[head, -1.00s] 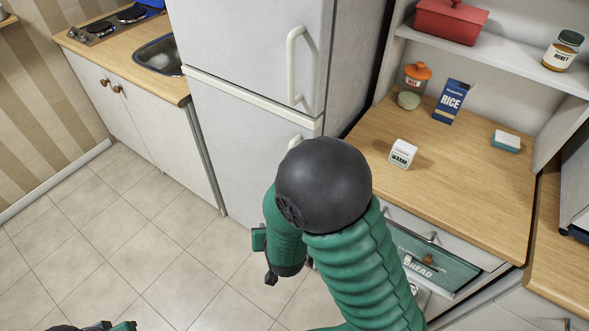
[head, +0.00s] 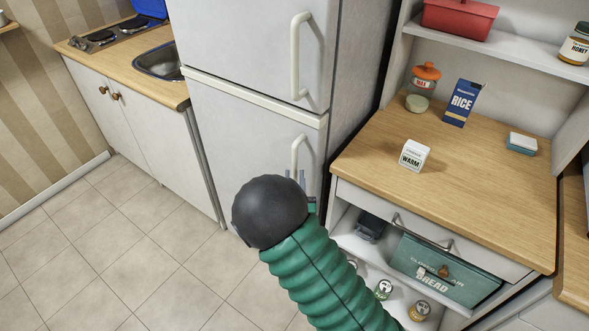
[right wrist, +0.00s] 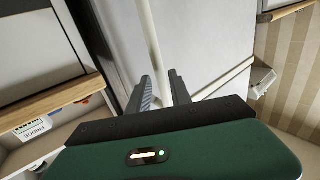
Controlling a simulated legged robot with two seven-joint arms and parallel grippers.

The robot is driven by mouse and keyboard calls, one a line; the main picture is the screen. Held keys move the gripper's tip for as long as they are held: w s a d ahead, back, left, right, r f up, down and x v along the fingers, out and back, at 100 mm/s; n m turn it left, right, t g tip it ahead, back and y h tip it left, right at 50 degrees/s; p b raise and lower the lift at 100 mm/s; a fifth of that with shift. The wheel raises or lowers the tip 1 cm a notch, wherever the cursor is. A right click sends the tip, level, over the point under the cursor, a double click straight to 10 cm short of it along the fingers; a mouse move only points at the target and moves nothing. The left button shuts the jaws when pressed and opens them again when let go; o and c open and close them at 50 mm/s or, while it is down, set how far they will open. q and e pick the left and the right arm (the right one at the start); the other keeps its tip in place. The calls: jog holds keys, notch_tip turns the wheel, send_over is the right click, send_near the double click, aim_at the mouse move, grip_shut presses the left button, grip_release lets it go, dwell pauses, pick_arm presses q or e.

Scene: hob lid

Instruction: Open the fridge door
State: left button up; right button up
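The white fridge (head: 240,145) stands shut, with an upper and a lower door. The upper door has a long pale handle (head: 296,55). The lower door has a pale handle (head: 297,150), its lower part hidden behind my right gripper (head: 295,175). The gripper's two dark fingertips show on either side of that handle. In the right wrist view, my right gripper (right wrist: 160,82) is open, and the pale handle bar (right wrist: 149,35) runs between the fingers. I cannot tell whether they touch it. My left gripper is not in view.
A counter with a sink (head: 158,62) stands left of the fridge. The tiled floor (head: 110,240) at left is clear.

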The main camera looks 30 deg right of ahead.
aim_at(295, 169)
jog(key=x, duration=0.5)
jog(key=shift+f, duration=0.1)
jog(key=shift+c, duration=0.4)
grip_shut()
dwell(0.9)
